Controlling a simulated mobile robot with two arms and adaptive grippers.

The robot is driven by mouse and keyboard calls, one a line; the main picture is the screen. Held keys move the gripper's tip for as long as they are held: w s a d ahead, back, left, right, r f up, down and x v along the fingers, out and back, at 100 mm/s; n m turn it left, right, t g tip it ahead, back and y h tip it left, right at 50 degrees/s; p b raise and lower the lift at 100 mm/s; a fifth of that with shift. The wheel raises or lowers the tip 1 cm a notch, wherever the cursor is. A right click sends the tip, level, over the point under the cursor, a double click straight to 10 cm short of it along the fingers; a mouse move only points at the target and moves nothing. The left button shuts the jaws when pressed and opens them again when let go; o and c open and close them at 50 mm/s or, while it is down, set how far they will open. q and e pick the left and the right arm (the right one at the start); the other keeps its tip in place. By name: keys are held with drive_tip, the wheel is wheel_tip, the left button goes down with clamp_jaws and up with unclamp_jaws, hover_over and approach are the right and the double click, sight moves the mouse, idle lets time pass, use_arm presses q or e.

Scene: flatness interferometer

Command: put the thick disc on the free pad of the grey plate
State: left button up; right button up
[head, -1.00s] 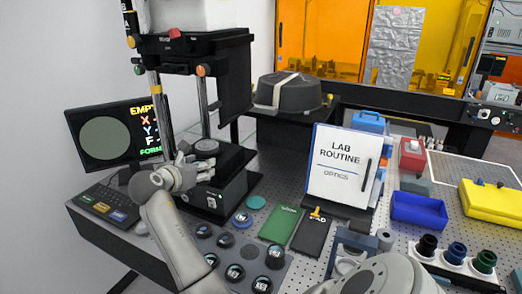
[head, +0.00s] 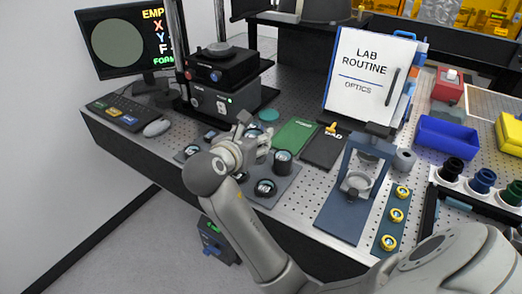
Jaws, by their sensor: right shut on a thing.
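My right gripper (head: 262,142) is above the back middle of the grey plate (head: 284,184), shut. It holds the thick disc, which is mostly hidden by the fingers and wrist. The plate lies on the perforated bench and bears several dark round pieces. One dark piece (head: 265,187) sits near its front and a taller dark piece (head: 283,161) stands at its right, just beside the fingers. The gripper and forearm cover the plate's middle and left, so I cannot make out the free pad. My left gripper is out of view.
The black instrument (head: 225,100) stands behind left, with a monitor (head: 120,42) and keyboard beside it. A blue press-like stand (head: 340,215) is further right.

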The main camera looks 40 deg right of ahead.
drive_tip(key=w+d+f, duration=0.4)
drive_tip(key=w+f, duration=0.1)
drive_tip(key=w+d+f, duration=0.2)
drive_tip(key=w+f, duration=0.1)
drive_tip(key=shift+w+d, duration=0.15)
drive_tip(key=shift+w+f, duration=0.15)
drive_tip(key=shift+f, duration=1.55)
drive_tip(key=shift+p, duration=0.3)
drive_tip(key=o, duration=1.2)
drive_tip(key=shift+f, duration=0.2)
drive_tip(key=shift+r, duration=0.1)
